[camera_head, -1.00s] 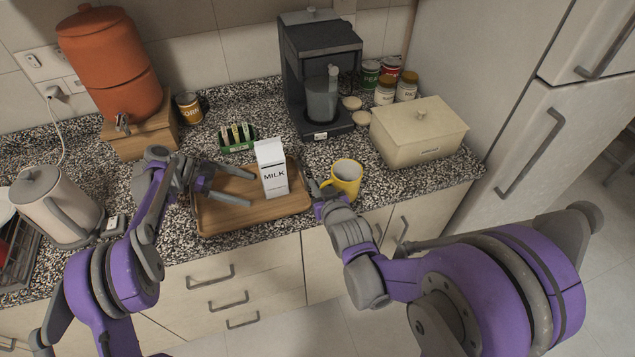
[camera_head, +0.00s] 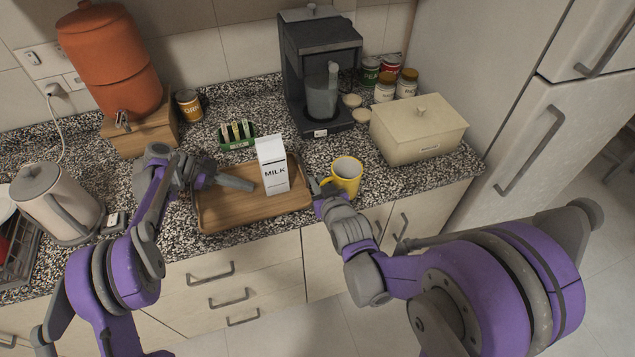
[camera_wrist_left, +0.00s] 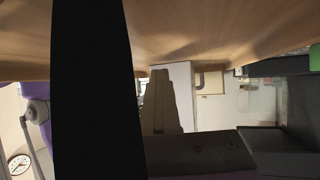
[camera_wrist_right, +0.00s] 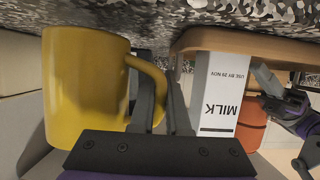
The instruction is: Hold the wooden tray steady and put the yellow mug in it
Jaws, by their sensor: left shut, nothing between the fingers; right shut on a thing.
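The wooden tray (camera_head: 235,217) lies on the speckled counter with a white milk carton (camera_head: 272,168) standing in it; the carton also shows in the right wrist view (camera_wrist_right: 222,95). The yellow mug (camera_head: 347,177) is upright to the right of the tray. My right gripper (camera_head: 318,188) is at the mug's left side; in the right wrist view its fingers (camera_wrist_right: 162,100) are closed around the mug's handle. My left gripper (camera_head: 250,186) is shut and empty, its fingers over the tray's left part, left of the carton. In the left wrist view the fingers (camera_wrist_left: 160,100) look closed.
A green rack (camera_head: 237,136) stands behind the tray, a black coffee machine (camera_head: 318,75) behind the carton. A cream bread box (camera_head: 418,128) is right of the mug. A kettle (camera_head: 58,205) stands at the left. The tray's front part is bare.

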